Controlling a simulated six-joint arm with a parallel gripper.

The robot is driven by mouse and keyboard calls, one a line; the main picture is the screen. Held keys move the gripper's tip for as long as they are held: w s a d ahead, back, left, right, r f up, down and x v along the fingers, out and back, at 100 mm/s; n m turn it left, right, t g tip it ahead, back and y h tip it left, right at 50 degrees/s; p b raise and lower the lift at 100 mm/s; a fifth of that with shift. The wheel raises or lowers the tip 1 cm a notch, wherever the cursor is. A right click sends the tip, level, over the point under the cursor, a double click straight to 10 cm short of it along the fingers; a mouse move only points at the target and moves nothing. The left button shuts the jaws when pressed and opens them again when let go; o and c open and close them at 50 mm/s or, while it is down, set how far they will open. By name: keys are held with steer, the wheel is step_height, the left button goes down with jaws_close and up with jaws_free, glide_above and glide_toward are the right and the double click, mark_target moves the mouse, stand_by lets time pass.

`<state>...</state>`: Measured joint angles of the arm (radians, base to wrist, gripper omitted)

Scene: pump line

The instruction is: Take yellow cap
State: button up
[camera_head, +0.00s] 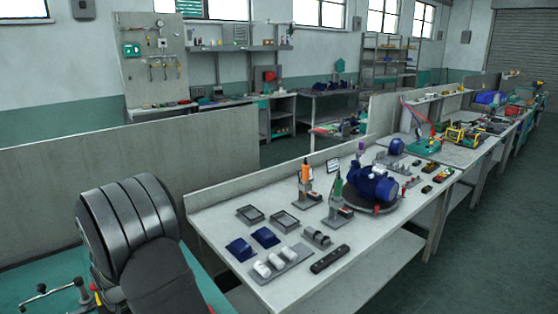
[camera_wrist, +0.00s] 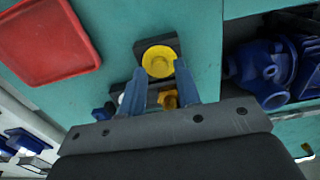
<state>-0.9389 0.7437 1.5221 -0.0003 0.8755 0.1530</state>
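The yellow cap (camera_wrist: 159,61) is round and shows in the wrist view, on a small black holder (camera_wrist: 171,43) on a teal surface. My gripper (camera_wrist: 159,72) shows in the same view with its two blue fingers apart. The fingertips lie on either side of the cap's near part in the picture. I see no clear contact, and the height of the tips above the cap is hard to tell. In the head view my arm is at the lower left; my gripper and this cap do not show there.
In the wrist view, a red tray (camera_wrist: 47,42) lies at the upper left, and blue pump parts (camera_wrist: 265,72) sit at the right. A small orange-yellow part (camera_wrist: 168,99) lies between the fingers' bases. In the head view, a long workbench (camera_head: 222,217) holds a blue pump (camera_head: 372,184) and tools.

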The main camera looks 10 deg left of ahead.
steer(key=shift+f, duration=0.45)
jaws_close()
steer(key=shift+r, duration=0.75)
stand_by(0.6)
steer(key=shift+r, duration=2.15)
